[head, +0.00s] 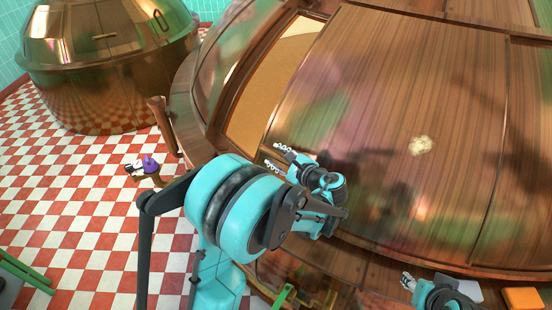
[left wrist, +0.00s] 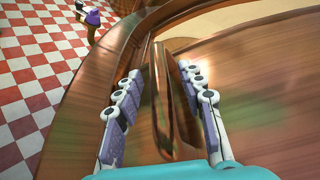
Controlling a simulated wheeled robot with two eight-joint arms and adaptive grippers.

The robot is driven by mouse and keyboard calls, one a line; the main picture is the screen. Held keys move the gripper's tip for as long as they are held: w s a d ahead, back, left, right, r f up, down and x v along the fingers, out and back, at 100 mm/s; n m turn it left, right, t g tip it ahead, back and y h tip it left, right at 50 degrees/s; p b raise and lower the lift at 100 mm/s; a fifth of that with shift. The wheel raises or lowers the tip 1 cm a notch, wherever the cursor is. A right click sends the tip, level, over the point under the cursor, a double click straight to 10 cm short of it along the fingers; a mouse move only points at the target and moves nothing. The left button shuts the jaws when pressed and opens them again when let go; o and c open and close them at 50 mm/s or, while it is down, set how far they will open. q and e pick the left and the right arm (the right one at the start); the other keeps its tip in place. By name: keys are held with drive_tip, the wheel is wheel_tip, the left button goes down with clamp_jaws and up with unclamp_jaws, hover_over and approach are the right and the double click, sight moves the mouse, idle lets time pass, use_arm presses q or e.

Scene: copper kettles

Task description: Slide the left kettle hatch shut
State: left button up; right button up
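The big copper kettle's hatch is a wide brown panel (head: 385,85). A gap at its left shows tan contents (head: 280,75), so the hatch stands partly open. In the left wrist view an upright copper handle bar (left wrist: 160,95) stands on the panel near the gap. My left gripper (head: 275,156) is low at the hatch's left edge. In the left wrist view its fingers (left wrist: 160,72) are spread on both sides of the bar, with space visible between. My right gripper (head: 406,280) is at the lower right, away from the hatch handle; its finger opening is too small to judge.
A second copper kettle (head: 110,60) stands at the back left on the red and white checked floor (head: 85,190). A small stand with a purple item (head: 150,165) is left of the big kettle. An orange block (head: 522,298) lies at the lower right.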

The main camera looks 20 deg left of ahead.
use_arm(q)
drive_tip(key=shift+w+a, duration=0.1)
drive_tip(key=shift+a, duration=0.1)
clamp_jaws()
drive_tip(key=w+a+t, duration=0.1)
drive_tip(key=w+a, duration=0.2)
drive_tip(key=a, duration=0.6)
drive_tip(key=w+a+m+h, duration=0.1)
drive_tip(key=w+a, duration=0.3)
drive_tip(key=a, duration=0.6)
drive_tip(key=w+a+m+t, duration=0.1)
drive_tip(key=w+a, duration=0.3)
drive_tip(key=a, duration=0.6)
drive_tip(key=shift+r+t+h, duration=0.15)
drive_tip(key=shift+t+h, duration=0.15)
drive_tip(key=shift+h, duration=0.1)
drive_tip(key=shift+a, duration=0.1)
unclamp_jaws()
drive_tip(key=shift+a, duration=0.15)
